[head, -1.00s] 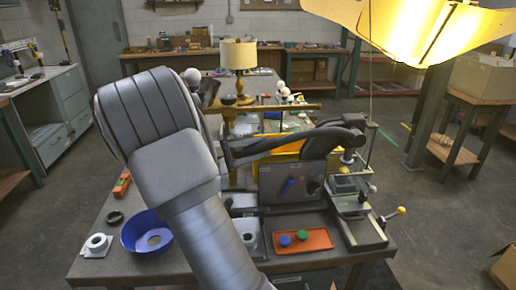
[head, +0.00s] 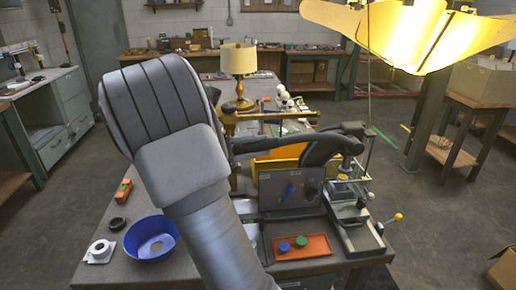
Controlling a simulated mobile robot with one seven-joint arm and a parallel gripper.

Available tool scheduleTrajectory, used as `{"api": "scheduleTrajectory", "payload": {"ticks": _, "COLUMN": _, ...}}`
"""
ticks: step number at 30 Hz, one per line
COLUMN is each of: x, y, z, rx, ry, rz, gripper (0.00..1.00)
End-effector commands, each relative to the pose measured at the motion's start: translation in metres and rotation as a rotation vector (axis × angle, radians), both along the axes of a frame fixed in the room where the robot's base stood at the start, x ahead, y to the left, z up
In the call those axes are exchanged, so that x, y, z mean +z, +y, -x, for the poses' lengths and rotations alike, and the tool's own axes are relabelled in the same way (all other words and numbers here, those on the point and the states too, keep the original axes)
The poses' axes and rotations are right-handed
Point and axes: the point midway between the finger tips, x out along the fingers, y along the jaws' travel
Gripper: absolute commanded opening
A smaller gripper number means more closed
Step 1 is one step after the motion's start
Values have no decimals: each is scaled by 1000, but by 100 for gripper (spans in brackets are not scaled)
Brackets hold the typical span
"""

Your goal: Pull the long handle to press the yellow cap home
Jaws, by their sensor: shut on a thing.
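My gripper (head: 346,168) is small and dark at the end of my black wrist, over the press at the right of the bench. It is shut at the top of the press, apparently on the long handle; the fingers and the grip are too small and partly covered to make out. The press (head: 362,238) has a grey base and upright posts. A lever with a yellow ball (head: 398,217) sticks out at its right side. I cannot make out the yellow cap or how it sits.
An orange tray (head: 302,252) with a blue and a green piece lies left of the press. A dark panel (head: 290,189) stands behind it. A lit yellow shade (head: 400,35) hangs upper right.

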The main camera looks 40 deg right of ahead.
Motion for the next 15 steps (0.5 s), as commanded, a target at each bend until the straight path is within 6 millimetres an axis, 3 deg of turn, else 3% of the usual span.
{"api": "scheduleTrajectory", "payload": {"ticks": 1, "x": 20, "y": -1, "z": 0, "rx": 0, "ry": -25, "rz": -29, "gripper": 0}}
{"api": "scheduleTrajectory", "payload": {"ticks": 15, "x": 115, "y": -26, "z": 16, "rx": 0, "ry": -214, "rz": -332, "gripper": 0}}
